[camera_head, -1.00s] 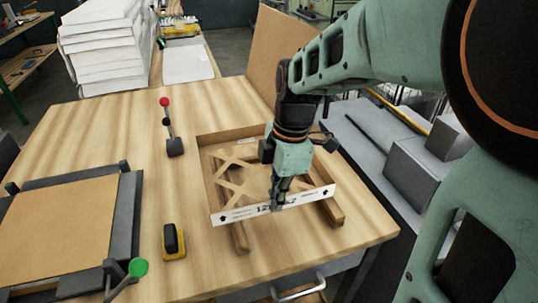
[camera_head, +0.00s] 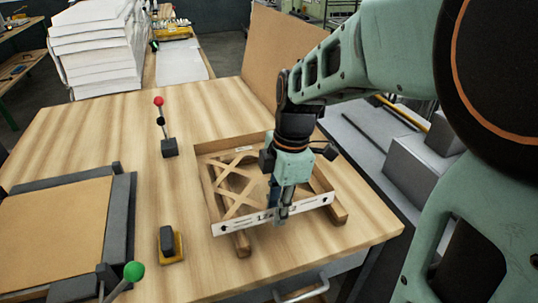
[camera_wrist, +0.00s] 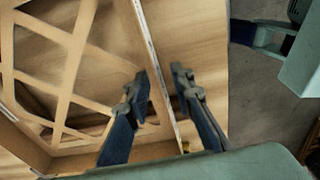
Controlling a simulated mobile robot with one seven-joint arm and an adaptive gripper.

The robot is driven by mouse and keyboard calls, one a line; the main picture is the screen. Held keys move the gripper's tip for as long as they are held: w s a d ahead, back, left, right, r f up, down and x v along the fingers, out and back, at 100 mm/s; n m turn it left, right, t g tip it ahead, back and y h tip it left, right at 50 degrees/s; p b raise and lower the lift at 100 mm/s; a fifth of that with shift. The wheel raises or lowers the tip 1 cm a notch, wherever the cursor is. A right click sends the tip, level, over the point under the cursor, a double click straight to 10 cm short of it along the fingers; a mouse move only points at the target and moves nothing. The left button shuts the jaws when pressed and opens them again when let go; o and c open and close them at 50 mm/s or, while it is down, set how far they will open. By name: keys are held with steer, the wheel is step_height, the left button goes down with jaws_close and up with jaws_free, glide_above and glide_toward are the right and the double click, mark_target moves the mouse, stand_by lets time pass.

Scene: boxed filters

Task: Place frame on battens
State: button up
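The frame, a shallow cardboard tray with a lattice inside and a white printed strip on its front wall (camera_head: 240,226), lies over the two wooden battens on the table. The left batten (camera_head: 243,244) and right batten (camera_head: 339,215) stick out at the front; the rest of them is mostly hidden beneath. The frame appears to rest on them. My gripper (camera_head: 279,212) is at the middle of the front wall. In the wrist view, my gripper's fingers (camera_wrist: 160,78) straddle the frame's wall (camera_wrist: 158,62), with small gaps showing on both sides.
A lever with a red knob (camera_head: 159,101) stands behind the frame to the left. A yellow-and-black block (camera_head: 170,245) sits left of the front wall. A dark fixture with a brown panel (camera_head: 55,232) and green knob is at far left. A brown board (camera_head: 285,62) stands behind.

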step_height(320, 180, up, 12)
steer(key=d+p, duration=0.1)
steer(key=p, duration=0.8)
steer(key=shift+w+d+r+p, duration=0.15)
steer(key=shift+d+r+p, duration=0.1)
steer(key=shift+p, duration=0.1)
steer(key=shift+f, duration=0.15)
